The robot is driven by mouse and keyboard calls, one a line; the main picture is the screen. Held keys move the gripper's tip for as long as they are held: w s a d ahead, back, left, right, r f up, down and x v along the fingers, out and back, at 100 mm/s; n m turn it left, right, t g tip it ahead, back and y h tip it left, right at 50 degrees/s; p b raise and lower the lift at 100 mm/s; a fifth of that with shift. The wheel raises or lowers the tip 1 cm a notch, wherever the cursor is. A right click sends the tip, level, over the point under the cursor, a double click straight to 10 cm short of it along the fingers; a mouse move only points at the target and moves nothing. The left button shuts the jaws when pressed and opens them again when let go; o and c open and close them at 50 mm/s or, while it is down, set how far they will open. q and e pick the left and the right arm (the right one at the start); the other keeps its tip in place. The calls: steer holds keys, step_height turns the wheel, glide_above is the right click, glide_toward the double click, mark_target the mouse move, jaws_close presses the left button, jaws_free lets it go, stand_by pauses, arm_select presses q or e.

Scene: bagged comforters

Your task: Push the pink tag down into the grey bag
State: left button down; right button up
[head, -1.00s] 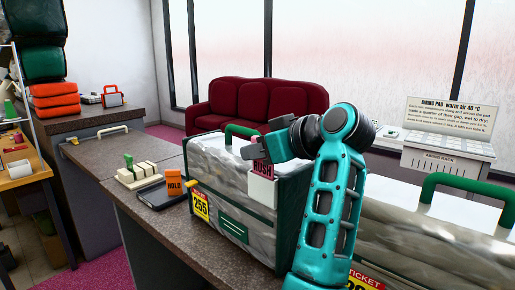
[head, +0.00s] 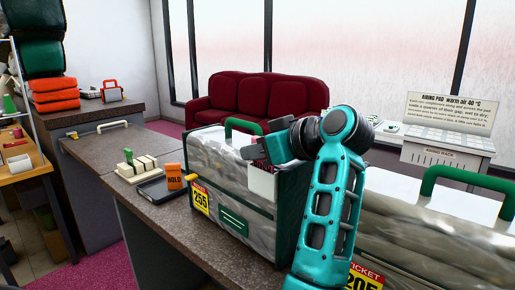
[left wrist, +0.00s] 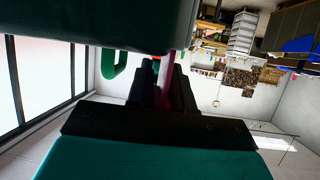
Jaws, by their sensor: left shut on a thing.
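The grey bag (head: 222,168), with clear sides, green trim and a yellow 255 ticket, stands on the counter. A white pocket (head: 262,183) is on its near end panel. My left gripper (head: 262,152) is just above this pocket, shut on the pink tag. In the head view only a sliver of pink shows between the fingers and the pocket rim, and the tag's lettering is hidden. In the left wrist view the pink tag (left wrist: 166,75) shows as a thin strip between the dark fingers. How deep it sits in the pocket is hidden. My right gripper is not in view.
A second bag (head: 415,225) with a green handle stands close on the right, behind my arm. An orange HOLD block (head: 174,176), a dark tray (head: 158,190) and a cream block rack (head: 137,170) lie left of the grey bag. The counter (head: 190,240) in front is clear.

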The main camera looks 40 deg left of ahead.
arm_select(q)
steer(key=shift+f, duration=0.35)
steer(key=c, duration=0.9)
jaws_free()
steer(key=shift+f, duration=0.1)
steer(key=shift+c, duration=0.2)
steer(key=shift+o, duration=0.2)
steer(key=o, duration=0.6)
steer(key=shift+d, duration=0.15)
steer(key=shift+s+d+r+p, duration=0.1)
steer(key=shift+d+r+p, duration=0.5)
steer(key=shift+d+r, duration=0.1)
steer(key=shift+r+v, duration=0.2)
steer(key=shift+v, duration=0.8)
steer(key=shift+r+v, duration=0.25)
steer(key=shift+v, duration=0.7)
steer(key=shift+a, duration=0.15)
